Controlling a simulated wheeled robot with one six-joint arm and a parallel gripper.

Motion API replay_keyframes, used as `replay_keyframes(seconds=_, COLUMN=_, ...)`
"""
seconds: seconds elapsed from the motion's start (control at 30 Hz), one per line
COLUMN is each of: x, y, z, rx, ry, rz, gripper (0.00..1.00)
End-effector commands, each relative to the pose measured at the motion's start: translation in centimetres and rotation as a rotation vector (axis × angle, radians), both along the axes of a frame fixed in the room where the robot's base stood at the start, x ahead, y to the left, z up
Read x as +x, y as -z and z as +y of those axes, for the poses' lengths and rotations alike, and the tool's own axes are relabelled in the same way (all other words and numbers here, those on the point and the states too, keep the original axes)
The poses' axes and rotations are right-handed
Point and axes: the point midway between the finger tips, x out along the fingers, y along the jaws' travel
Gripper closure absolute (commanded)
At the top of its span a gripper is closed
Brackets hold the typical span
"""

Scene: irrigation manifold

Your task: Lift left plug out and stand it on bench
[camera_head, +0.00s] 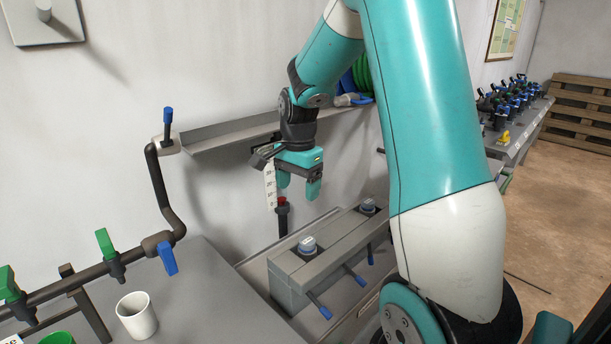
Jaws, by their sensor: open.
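The left plug (307,244) is a pale blue-grey cap seated in a dark square socket in the top of a grey manifold block (290,277). A similar right plug (367,205) sits in the block's other socket. My teal gripper (299,188) points down, open, behind and above the left plug, with a gap between them. Nothing shows between its fingers. The grey bench (205,290) lies to the left of the block.
A dark post with a red top (282,203) stands just below my gripper, near a white scale strip (269,187). Blue-handled levers (319,306) stick out of the block's front. A white cup (136,315) and a pipe with valves (75,280) occupy the bench's left.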

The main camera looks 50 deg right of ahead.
Motion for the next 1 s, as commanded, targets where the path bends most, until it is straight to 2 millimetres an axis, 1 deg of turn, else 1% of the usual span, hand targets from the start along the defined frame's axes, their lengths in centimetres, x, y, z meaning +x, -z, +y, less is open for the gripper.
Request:
replay_keyframes(seconds=0.03, x=0.0, y=0.2, z=-1.4, rx=-0.006, ry=0.070, rz=0.012, gripper=0.24)
replay_keyframes(seconds=0.1, x=0.0, y=0.6, z=-2.4, rx=-0.012, ry=0.128, rz=0.018, gripper=0.24)
replay_keyframes(seconds=0.17, x=0.0, y=1.0, z=-2.7, rx=-0.014, ry=0.149, rz=0.021, gripper=0.24)
replay_keyframes(seconds=0.27, x=0.0, y=2.2, z=-2.7, rx=-0.014, ry=0.154, rz=0.024, gripper=0.24)
replay_keyframes(seconds=0.37, x=-0.1, y=3.9, z=-2.6, rx=-0.012, ry=0.150, rz=0.026, gripper=0.24)
replay_keyframes(seconds=0.8, x=-0.1, y=13.1, z=-2.4, rx=-0.012, ry=0.145, rz=0.025, gripper=0.24)
replay_keyframes(seconds=1.0, x=0.0, y=16.3, z=-2.5, rx=-0.013, ry=0.145, rz=0.023, gripper=0.24)
